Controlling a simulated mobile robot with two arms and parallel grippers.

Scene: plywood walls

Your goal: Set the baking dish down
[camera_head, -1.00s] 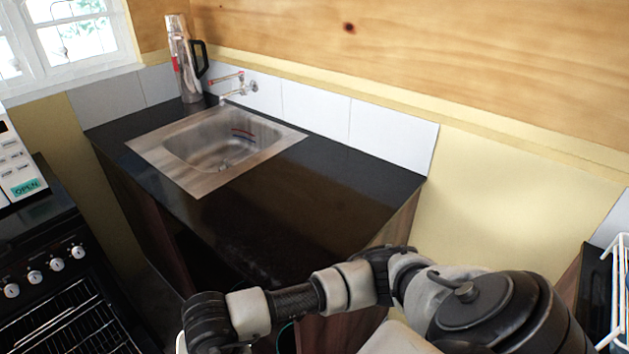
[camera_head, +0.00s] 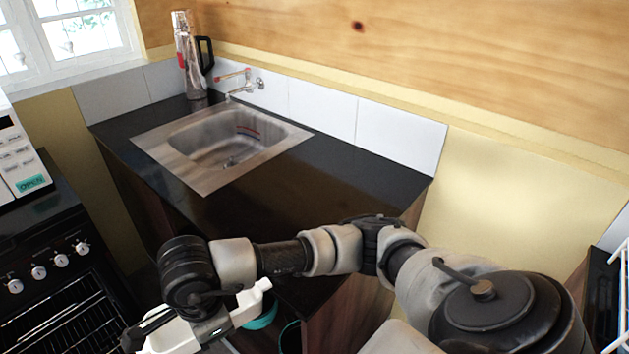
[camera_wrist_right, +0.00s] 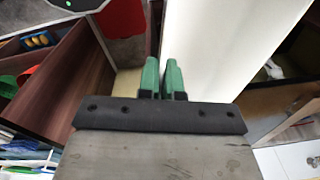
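A white baking dish (camera_head: 178,340) shows at the bottom of the head view, partly hidden behind my right wrist and gripper. Its other end (camera_head: 256,298) sticks out to the right of the wrist. It is in the air in front of the counter, below the worktop's level. In the right wrist view my right gripper's green fingers (camera_wrist_right: 164,80) are close together at the edge of a large white surface (camera_wrist_right: 232,45), which looks like the dish. The contact itself is partly hidden. My left gripper is not in view.
The black worktop (camera_head: 330,180) is clear right of and in front of the steel sink (camera_head: 215,145). A steel flask (camera_head: 188,60) stands at the back. An oven (camera_head: 60,300) with a microwave (camera_head: 20,160) is at left. A teal bowl (camera_head: 264,316) sits low under the counter.

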